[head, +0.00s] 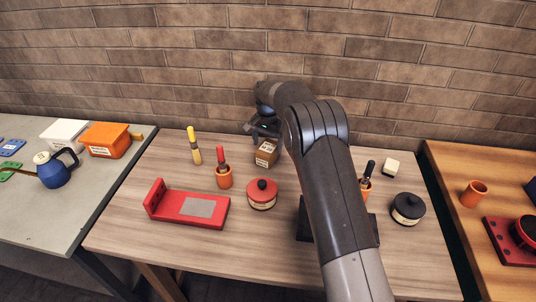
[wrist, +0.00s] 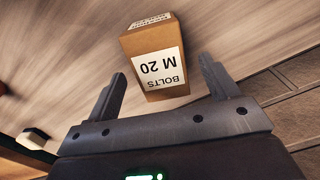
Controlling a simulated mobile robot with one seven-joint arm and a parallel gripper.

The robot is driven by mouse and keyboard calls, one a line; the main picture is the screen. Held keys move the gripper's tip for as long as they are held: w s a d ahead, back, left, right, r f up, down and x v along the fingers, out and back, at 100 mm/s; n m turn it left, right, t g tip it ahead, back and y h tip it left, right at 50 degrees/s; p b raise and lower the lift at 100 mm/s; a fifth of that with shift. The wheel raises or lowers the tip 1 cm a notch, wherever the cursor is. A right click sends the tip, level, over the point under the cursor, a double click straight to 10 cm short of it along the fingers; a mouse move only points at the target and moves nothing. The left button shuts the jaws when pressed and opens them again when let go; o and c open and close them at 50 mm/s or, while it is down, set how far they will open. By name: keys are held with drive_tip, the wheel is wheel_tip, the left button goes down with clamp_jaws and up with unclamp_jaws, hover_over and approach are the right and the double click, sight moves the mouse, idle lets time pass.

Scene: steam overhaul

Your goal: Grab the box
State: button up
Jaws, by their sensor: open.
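A small brown cardboard box (head: 267,153) stands near the back of the wooden table in the head view. In the wrist view the box (wrist: 155,57) shows a white label reading "BOLTS M 20", upside down. My gripper (wrist: 163,82) is open, with one finger to each side of the box's near end. The box lies mostly beyond the fingertips, and no contact shows. In the head view my gripper (head: 258,130) is just behind and above the box, partly hidden by my arm.
A red tray-like fixture (head: 187,206) lies front left. A black pot (head: 407,209) and white block (head: 391,168) are right. The brick wall (head: 190,60) rises behind.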

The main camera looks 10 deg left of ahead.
sight(268, 147)
wheel_tip(268, 147, down, 5)
drive_tip(key=shift+w+f, duration=0.1)
drive_tip(key=shift+f, duration=0.05)
drive_tip(key=c, duration=1.3)
